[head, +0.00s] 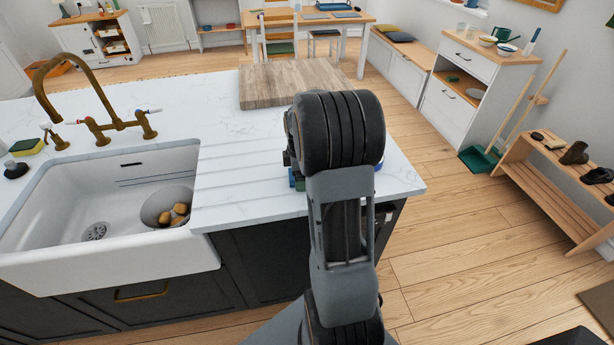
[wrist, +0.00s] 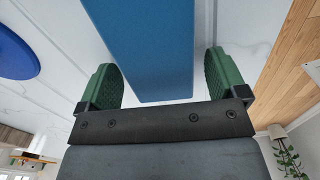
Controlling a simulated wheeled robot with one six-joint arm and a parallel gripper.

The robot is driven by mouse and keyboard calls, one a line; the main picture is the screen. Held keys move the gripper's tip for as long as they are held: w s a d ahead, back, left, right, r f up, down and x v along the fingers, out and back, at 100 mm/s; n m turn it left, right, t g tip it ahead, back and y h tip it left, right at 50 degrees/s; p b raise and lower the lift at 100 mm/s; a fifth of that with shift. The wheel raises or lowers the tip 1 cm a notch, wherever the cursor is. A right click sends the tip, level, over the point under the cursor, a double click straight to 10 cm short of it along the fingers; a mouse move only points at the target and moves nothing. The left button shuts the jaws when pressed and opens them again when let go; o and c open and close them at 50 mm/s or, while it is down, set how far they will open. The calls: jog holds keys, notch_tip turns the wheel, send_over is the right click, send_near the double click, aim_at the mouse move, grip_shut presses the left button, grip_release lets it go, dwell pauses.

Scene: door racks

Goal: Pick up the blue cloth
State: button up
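The blue cloth (wrist: 150,50) shows in the wrist view as a flat, long blue piece on the white marbled counter. Its near end lies between the two green-padded fingers of my gripper (wrist: 160,82). The gripper is open, with a gap between each finger and the cloth's sides. In the head view my own arm hides the gripper and most of the cloth. Only small green and blue bits show beside the arm, and I cannot tell what they belong to.
A round blue item (wrist: 16,45) lies left of the cloth in the wrist view. A wooden board (head: 290,82) lies farther back on the counter (head: 215,140). The white sink (head: 100,215), holding a bowl (head: 160,199), and a brass tap (head: 75,90) are left.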

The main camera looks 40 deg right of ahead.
jog(key=c, duration=0.9)
jog(key=shift+r, duration=0.2)
jog(key=shift+r, duration=0.25)
notch_tip(320, 180, up, 2)
jog(key=shift+r, duration=0.1)
jog(key=s+a+r, duration=0.1)
jog(key=s+r, duration=0.2)
jog(key=s, duration=0.1)
jog(key=s+a+r+b, duration=0.1)
jog(key=s+r, duration=0.2)
jog(key=s, duration=0.2)
jog(key=s+a+r+b, duration=0.1)
jog(key=s+r, duration=0.3)
jog(key=shift+s, duration=0.35)
